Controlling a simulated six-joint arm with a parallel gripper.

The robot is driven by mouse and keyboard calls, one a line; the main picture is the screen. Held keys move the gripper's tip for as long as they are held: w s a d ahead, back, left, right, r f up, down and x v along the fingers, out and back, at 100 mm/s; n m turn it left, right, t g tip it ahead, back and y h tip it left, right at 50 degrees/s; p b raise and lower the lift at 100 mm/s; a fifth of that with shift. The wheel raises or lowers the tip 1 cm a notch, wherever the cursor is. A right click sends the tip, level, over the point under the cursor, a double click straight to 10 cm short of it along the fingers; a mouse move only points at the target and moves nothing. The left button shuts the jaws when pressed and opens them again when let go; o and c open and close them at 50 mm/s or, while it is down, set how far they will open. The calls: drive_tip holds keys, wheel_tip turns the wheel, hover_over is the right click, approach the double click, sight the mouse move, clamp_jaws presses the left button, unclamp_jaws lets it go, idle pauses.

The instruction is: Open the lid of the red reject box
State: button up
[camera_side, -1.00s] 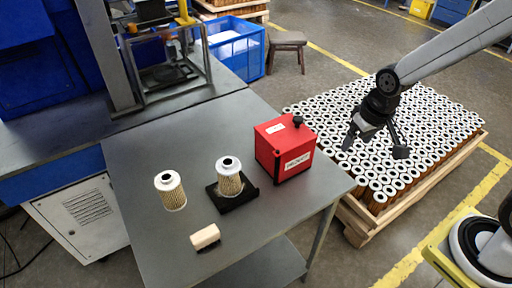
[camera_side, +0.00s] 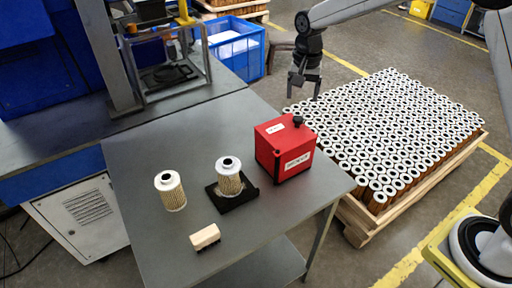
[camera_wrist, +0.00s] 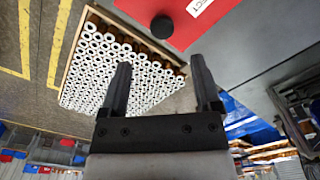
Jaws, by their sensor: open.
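The red reject box (camera_side: 284,152) stands near the right edge of the grey table, with its lid shut. A black knob (camera_side: 297,120) sits on top of the lid. My gripper (camera_side: 304,92) is open and empty, pointing down, above and behind the box in the side view. In the wrist view my gripper's fingers (camera_wrist: 160,80) are apart. The black knob also shows there (camera_wrist: 162,27), above the fingertips, beside part of the red lid (camera_wrist: 185,12) with a white label.
A filter cartridge (camera_side: 170,191) stands on the table (camera_side: 150,240); another (camera_side: 229,176) stands on a black holder (camera_side: 237,199). A brush-like block (camera_side: 205,237) lies in front. A pallet of many cartridges (camera_side: 400,130) is at right, a blue bin (camera_side: 237,52) behind.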

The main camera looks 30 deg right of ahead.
sight(298, 118)
drive_tip(key=shift+w, duration=0.2)
drive_tip(key=shift+f, duration=3.9)
drive_tip(key=shift+c, duration=0.2)
clamp_jaws()
